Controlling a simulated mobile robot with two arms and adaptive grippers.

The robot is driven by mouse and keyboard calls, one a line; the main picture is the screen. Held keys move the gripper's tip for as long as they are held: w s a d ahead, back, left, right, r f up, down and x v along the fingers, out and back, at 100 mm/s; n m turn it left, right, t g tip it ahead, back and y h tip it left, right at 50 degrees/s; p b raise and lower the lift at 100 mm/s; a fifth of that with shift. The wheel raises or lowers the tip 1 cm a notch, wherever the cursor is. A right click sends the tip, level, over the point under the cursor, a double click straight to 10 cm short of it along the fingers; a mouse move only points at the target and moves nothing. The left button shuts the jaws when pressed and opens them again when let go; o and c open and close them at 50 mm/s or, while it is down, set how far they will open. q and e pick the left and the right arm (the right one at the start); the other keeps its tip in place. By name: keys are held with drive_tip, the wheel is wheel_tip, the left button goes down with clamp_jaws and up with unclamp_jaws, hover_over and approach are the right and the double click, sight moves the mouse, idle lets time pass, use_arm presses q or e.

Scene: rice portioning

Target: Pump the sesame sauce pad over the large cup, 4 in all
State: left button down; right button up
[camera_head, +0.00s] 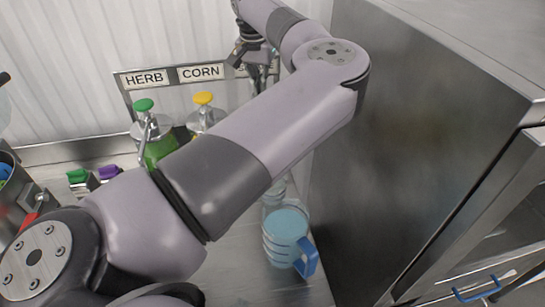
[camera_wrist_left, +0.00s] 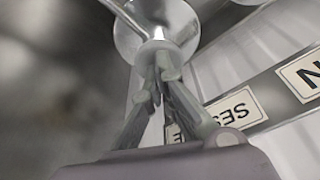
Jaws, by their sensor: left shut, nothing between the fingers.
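My left gripper (camera_head: 260,76) is above the back of the counter, beside the sesame sign. In the left wrist view my left gripper (camera_wrist_left: 160,78) is shut and empty. Its fingertips are right at a pale round pump pad (camera_wrist_left: 157,49) on a shiny metal pump (camera_wrist_left: 140,20); I cannot tell whether they touch it. The sesame label (camera_wrist_left: 236,108) shows upside down beside it. The large cup (camera_head: 287,225), clear with bluish contents and a blue handle, stands on the counter below my arm. My arm hides the sesame pump in the head view. My right gripper is not in view.
A green-topped herb pump (camera_head: 144,105) and a yellow-topped corn pump (camera_head: 203,99) stand left of my gripper. A steel cabinet (camera_head: 400,130) walls off the right side. Small green and purple items (camera_head: 108,172) and a metal pot (camera_head: 12,195) lie at left.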

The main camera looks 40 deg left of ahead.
use_arm(q)
drive_tip(key=shift+f, duration=0.55)
drive_tip(key=shift+d, duration=0.1)
drive_tip(key=shift+r, duration=0.1)
drive_tip(key=shift+w+p+v, duration=0.2)
drive_tip(key=shift+p+v, duration=0.3)
drive_tip(key=shift+v, duration=0.45)
drive_tip(key=shift+w+p+v, duration=0.15)
drive_tip(key=shift+p+v, duration=0.35)
drive_tip(key=shift+v, duration=0.4)
drive_tip(key=shift+r, duration=0.1)
drive_tip(key=shift+a, duration=0.25)
drive_tip(key=shift+s+b+x, duration=0.2)
drive_tip(key=shift+b+x, duration=0.5)
drive_tip(key=shift+x, duration=0.3)
drive_tip(key=shift+s+b+x, duration=0.2)
drive_tip(key=shift+b+x, duration=0.5)
drive_tip(key=shift+x, duration=0.25)
drive_tip(key=shift+d, duration=0.25)
